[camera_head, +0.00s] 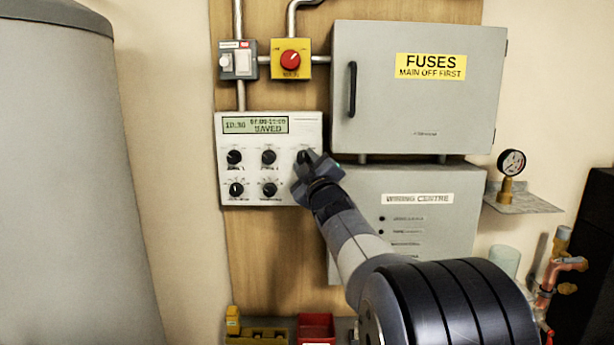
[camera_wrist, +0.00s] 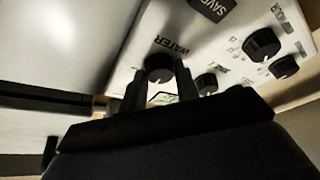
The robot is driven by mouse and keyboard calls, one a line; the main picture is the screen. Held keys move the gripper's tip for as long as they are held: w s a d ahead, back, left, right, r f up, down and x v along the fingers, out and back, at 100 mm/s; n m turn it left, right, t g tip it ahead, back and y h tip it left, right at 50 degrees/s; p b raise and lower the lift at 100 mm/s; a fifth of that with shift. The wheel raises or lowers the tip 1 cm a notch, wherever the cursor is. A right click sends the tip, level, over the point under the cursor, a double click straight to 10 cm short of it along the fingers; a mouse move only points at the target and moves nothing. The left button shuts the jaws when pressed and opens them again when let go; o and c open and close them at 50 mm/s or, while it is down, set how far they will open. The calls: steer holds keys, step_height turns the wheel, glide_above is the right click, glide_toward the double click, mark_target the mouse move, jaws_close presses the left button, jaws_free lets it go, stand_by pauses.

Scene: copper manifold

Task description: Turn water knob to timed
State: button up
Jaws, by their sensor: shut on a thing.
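The white controller panel (camera_head: 288,128) hangs on the wooden board, with a lit display reading SAVED. The water knob (camera_wrist: 157,63) is a round black dial beside the printed word WATER. It also shows in the head view (camera_head: 303,156) at the panel's right side, mostly covered by my gripper (camera_head: 307,167). In the wrist view my gripper (camera_wrist: 160,84) has its two fingers on either side of the water knob, shut on it. I cannot read which mark the knob points to; the fingers and wrist hide part of its scale.
Several other black knobs (camera_head: 268,157) sit close to the left on the panel. A grey fuse box (camera_head: 415,110) juts out above right, with the wiring centre box (camera_head: 430,185) below it. A red switch (camera_head: 290,59) is above. A grey tank (camera_head: 60,180) stands left.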

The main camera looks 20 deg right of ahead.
steer(key=shift+f+m, duration=0.1)
steer(key=shift+m, duration=0.2)
steer(key=o, duration=1)
steer(key=shift+c, duration=0.2)
steer(key=b+v, duration=0.2)
steer(key=v, duration=0.8)
steer(key=shift+s, duration=0.35)
steer(key=shift+a+f, duration=0.1)
steer(key=shift+f, duration=0.05)
steer(key=p+x, duration=0.2)
steer(key=x, duration=0.9)
steer(key=shift+s, duration=0.1)
steer(key=shift+b, duration=0.35)
